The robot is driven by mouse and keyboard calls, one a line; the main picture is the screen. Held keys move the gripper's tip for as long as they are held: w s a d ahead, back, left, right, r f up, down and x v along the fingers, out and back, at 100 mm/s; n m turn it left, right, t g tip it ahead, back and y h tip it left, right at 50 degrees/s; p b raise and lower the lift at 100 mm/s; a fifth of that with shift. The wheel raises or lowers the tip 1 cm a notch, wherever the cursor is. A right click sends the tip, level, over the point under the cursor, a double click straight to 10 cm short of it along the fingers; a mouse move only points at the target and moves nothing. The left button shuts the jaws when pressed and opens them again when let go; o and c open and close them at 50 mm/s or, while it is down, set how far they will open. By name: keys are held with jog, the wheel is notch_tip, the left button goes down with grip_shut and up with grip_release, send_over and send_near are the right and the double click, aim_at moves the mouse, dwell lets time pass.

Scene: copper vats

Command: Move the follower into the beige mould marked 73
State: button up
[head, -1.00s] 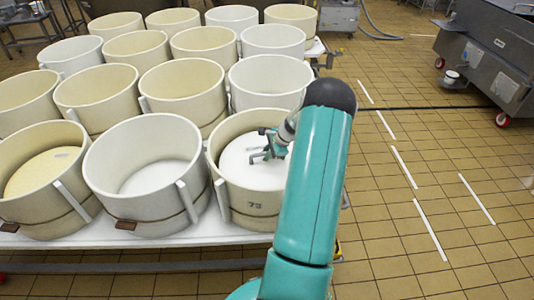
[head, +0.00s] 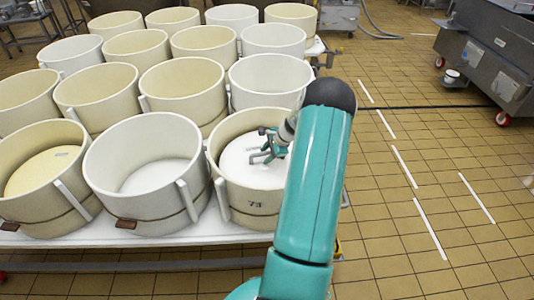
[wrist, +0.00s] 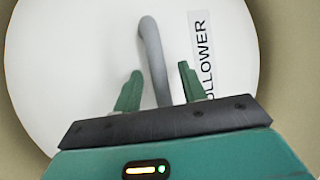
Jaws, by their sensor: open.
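The beige mould marked 73 (head: 240,203) stands at the front right corner of the white table. The follower (head: 238,162) is a white disc that lies inside this mould, below its rim. In the wrist view the follower (wrist: 85,60) fills most of the picture, with its label and a grey bar handle (wrist: 150,45), and beige wall shows around it. My gripper (head: 268,152) is over the disc, inside the mould's rim. In the wrist view my gripper (wrist: 160,85) is open, with one green finger on each side of the handle. My arm hides the mould's right side.
A white mould (head: 140,165) stands just left, and a beige mould (head: 40,180) with a cream disc inside is further left. Several more moulds stand in rows behind. A grey machine (head: 490,60) on wheels is at the far right. The tiled floor (head: 420,180) right of the table is clear.

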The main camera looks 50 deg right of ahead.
jog(key=v, duration=1.4)
jog(key=w+a+r+n+g, duration=0.1)
jog(key=w+a+r+n, duration=0.1)
jog(key=a+r+n, duration=0.5)
jog(key=w+a+r+n+h, duration=0.1)
jog(key=w+a+r, duration=0.25)
jog(key=a, duration=0.75)
jog(key=w+a+r+n+g, duration=0.1)
jog(key=w+a+r+n, duration=0.15)
jog(key=a+r, duration=0.5)
jog(key=s+a+r+n, duration=0.1)
jog(key=s+a+n, duration=0.3)
jog(key=a, duration=0.4)
jog(key=s+a+r+n+t, duration=0.1)
jog(key=s+a+n, duration=0.4)
jog(key=a, duration=0.4)
jog(key=s+a+r+n+t+h, duration=0.1)
jog(key=s+a+r+n, duration=0.1)
jog(key=s+a+n, duration=0.3)
jog(key=s+a, duration=0.1)
jog(key=a, duration=0.2)
jog(key=shift+s+a, duration=0.2)
jog(key=shift+s, duration=0.1)
